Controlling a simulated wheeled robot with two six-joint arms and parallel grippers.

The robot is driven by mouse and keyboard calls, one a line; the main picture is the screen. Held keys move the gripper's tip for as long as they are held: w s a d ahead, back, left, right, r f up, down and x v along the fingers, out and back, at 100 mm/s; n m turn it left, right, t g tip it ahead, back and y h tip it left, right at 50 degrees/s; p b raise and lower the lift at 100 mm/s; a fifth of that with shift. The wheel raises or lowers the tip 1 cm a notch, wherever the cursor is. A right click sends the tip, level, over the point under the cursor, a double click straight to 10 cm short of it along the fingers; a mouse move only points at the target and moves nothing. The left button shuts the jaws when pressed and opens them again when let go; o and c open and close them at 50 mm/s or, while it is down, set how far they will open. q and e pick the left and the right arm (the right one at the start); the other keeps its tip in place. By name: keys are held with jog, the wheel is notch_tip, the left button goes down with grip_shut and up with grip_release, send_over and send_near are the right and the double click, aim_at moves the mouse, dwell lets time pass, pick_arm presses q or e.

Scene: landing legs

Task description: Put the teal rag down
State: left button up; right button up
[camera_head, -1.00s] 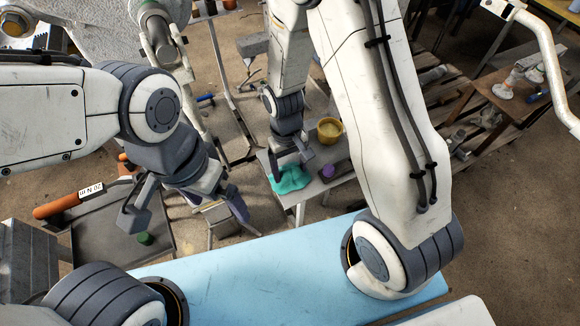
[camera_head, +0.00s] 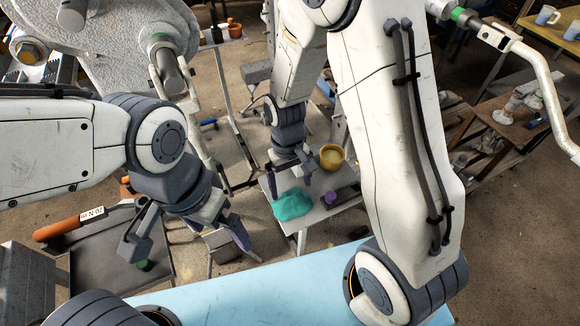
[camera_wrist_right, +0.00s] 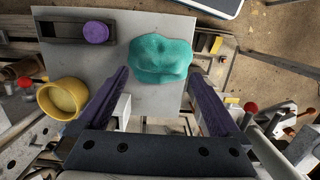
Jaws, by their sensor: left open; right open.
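The teal rag (camera_head: 292,204) lies crumpled on a small grey table (camera_head: 318,213), near its left edge. It also shows in the right wrist view (camera_wrist_right: 160,59), beyond the fingertips and apart from them. My right gripper (camera_head: 290,180) is open and empty above the table, just behind the rag in the head view. Its purple fingers stand wide apart in the right wrist view (camera_wrist_right: 160,82). My left gripper (camera_head: 188,240) is open and empty, well to the left, over the area beside a grey tray.
A yellow pot (camera_head: 331,158) and a dark holder with a purple knob (camera_head: 330,198) share the small table. A grey tray (camera_head: 90,255) with an orange-handled tool (camera_head: 68,226) and a green item is at left. A light blue surface (camera_head: 250,295) is in front.

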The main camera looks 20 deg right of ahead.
aim_at(292, 196)
notch_tip(292, 196, up, 8)
jog(key=shift+w+f, duration=0.25)
jog(key=shift+w, duration=0.2)
jog(key=shift+a, duration=0.1)
jog(key=f, duration=0.4)
jog(key=s+f, duration=0.1)
jog(key=f, duration=0.7)
jog(key=shift+s, duration=0.25)
jog(key=shift+r, duration=1.55)
jog(key=shift+f, duration=0.1)
